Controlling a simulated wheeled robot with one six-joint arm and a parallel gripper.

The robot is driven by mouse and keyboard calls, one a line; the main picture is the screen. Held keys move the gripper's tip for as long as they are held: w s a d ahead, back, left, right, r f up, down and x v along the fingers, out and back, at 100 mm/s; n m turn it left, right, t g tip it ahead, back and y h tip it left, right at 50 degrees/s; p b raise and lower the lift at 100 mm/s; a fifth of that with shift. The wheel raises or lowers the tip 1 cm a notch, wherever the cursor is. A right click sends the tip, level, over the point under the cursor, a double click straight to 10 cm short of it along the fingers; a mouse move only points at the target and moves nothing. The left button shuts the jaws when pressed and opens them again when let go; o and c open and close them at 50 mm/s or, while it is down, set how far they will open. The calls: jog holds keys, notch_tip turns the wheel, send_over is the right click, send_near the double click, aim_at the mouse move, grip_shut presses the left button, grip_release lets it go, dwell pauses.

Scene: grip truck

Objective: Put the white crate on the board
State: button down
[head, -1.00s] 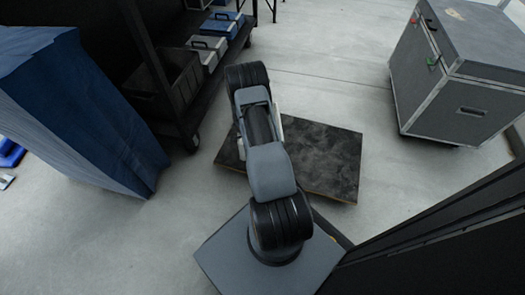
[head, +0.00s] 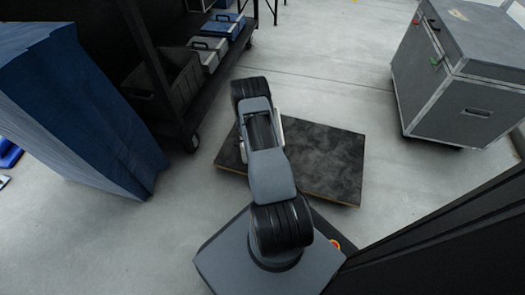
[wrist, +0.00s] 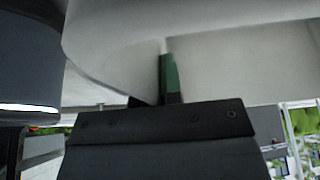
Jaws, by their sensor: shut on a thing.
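The white crate (wrist: 235,65) fills the top of the wrist view as a pale wall close to the camera. My gripper (wrist: 168,72) is shut on it, with a green-faced finger against the crate wall; the other finger is largely hidden. In the head view my arm covers the gripper and most of whatever it holds. Only thin pale edges show beside the arm, and I cannot tell if they are the crate. The board (head: 325,165) is a dark, flat panel on the floor, partly behind my arm.
A grey flight case (head: 465,100) stands at the right. A black shelf cart (head: 165,85) with bins and cases (head: 208,50) stands at the upper left. A blue covered stack (head: 75,110) is at the left. Concrete floor is clear beyond the board.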

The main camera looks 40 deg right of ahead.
jog(key=shift+f, duration=0.1)
jog(key=c, duration=1.3)
grip_release()
